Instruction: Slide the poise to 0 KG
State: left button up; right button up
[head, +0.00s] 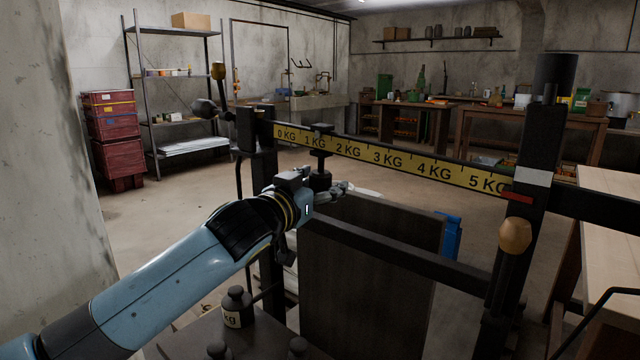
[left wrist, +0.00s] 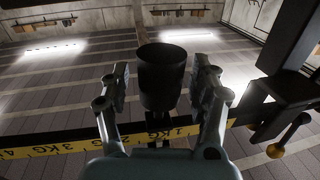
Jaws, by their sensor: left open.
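The poise (head: 320,181) is a black piece hanging on the scale's beam, at about the 1 KG label. Its weight shows as a dark cylinder in the left wrist view (left wrist: 162,78). The yellow beam scale (head: 388,158) runs from 0 KG at the left to 5 KG at the right. My left gripper (head: 335,190) is at the poise, just below the beam. In the left wrist view its two fingers (left wrist: 162,92) stand open, one on each side of the cylinder. My right gripper is not in view.
Black posts hold the beam at its left end and at the right (head: 520,205). A dark panel (head: 365,270) stands below the beam. A kg weight (head: 237,308) sits on the platform in front. Red crates (head: 112,130) and a shelf stand far behind.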

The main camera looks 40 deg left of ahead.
pick_arm(q)
jog(key=shift+c, duration=1.4)
grip_shut()
jog(key=shift+w, duration=0.1)
